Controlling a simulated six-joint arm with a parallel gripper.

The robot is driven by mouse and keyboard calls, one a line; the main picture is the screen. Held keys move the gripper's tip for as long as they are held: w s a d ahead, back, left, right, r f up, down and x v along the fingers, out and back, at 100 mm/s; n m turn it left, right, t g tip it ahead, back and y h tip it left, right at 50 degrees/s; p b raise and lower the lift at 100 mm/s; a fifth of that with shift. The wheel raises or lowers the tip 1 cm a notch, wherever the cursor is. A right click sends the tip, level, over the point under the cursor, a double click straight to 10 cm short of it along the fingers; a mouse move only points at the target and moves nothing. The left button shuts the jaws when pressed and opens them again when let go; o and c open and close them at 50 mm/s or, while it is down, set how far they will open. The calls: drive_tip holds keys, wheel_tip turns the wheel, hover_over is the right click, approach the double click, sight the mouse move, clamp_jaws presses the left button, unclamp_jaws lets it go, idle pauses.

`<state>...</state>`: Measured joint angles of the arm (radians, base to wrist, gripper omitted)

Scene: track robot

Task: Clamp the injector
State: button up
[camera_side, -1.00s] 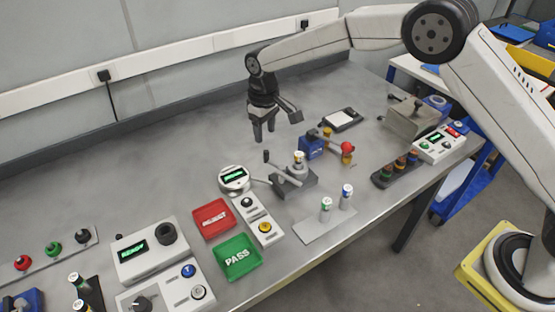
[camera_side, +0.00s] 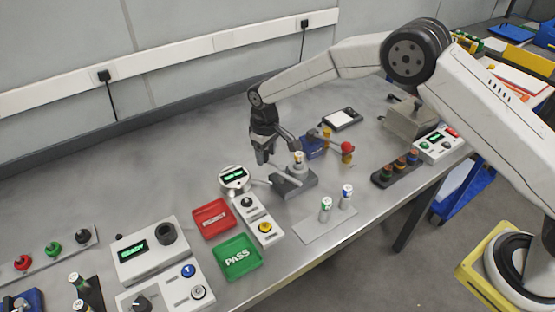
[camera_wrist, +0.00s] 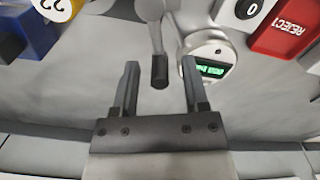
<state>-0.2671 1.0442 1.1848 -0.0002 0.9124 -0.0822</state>
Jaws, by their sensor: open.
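The injector (camera_side: 298,158), a small upright cylinder with a pale and yellow top, stands in the grey clamp fixture (camera_side: 296,186) on the bench. The clamp's lever has a black grip (camera_wrist: 159,72), seen in the wrist view between my fingers. My gripper (camera_side: 262,155) is open, pointing down, just behind and left of the fixture. Its two fingers in the wrist view (camera_wrist: 160,66) stand on either side of the black grip with a gap at each side. In the side view my gripper hides the grip.
A round gauge with a green display (camera_side: 234,178) stands close at left. A blue block (camera_side: 314,147) is at right. Red (camera_side: 212,215) and green PASS (camera_side: 237,257) trays and two small cylinders on a plate (camera_side: 320,227) lie in front.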

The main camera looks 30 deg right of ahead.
clamp_jaws()
idle(1.4)
